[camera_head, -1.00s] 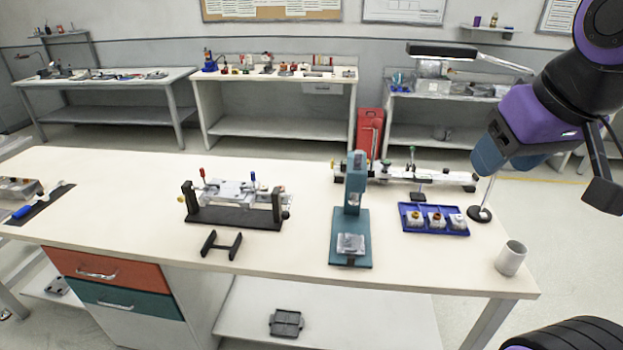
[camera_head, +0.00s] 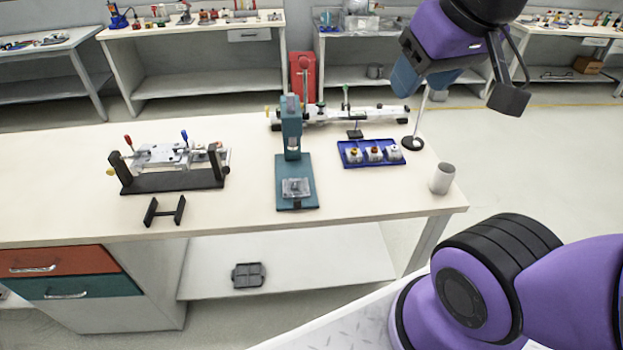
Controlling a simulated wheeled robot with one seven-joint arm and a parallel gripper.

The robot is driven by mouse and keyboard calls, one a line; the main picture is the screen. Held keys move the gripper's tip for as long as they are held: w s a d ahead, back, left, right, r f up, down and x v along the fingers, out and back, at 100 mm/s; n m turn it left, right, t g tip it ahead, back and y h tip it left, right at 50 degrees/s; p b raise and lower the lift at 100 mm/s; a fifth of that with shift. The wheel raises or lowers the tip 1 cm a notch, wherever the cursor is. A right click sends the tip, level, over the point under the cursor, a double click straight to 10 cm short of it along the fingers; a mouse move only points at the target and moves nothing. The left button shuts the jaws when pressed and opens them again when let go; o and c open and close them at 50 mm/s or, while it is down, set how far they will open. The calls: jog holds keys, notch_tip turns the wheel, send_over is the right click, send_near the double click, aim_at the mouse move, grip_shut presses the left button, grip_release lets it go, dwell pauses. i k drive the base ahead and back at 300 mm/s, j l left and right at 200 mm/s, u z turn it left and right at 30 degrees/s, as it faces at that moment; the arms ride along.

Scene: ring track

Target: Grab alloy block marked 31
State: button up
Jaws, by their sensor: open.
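No number 31 is legible on anything in view. Three small whitish blocks sit in a row in the blue tray (camera_head: 345,161) on the workbench: left (camera_head: 354,155), middle (camera_head: 375,154) and right (camera_head: 394,153). The left and middle ones have yellowish and brown tops. A clear or silvery block (camera_head: 296,188) lies on the base of the teal press (camera_head: 291,140). I cannot tell which piece is the alloy block. My gripper (camera_head: 424,86), with blue-grey fingers, is open and empty, raised above and beyond the tray's right side, clear of the bench.
A grey cup (camera_head: 441,179) stands near the bench's right end, and a round-based rod (camera_head: 413,142) stands behind the tray. A clamp fixture (camera_head: 172,178) and a small black stand (camera_head: 165,211) are at left. A dark grey tray (camera_head: 249,275) lies on the lower shelf.

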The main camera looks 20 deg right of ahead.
aim_at(391, 157)
jog(key=i+l+z, duration=0.15)
jog(key=i+z, duration=0.2)
jog(key=z, duration=0.15)
jog(key=i+z, duration=0.45)
jog(key=k, duration=0.1)
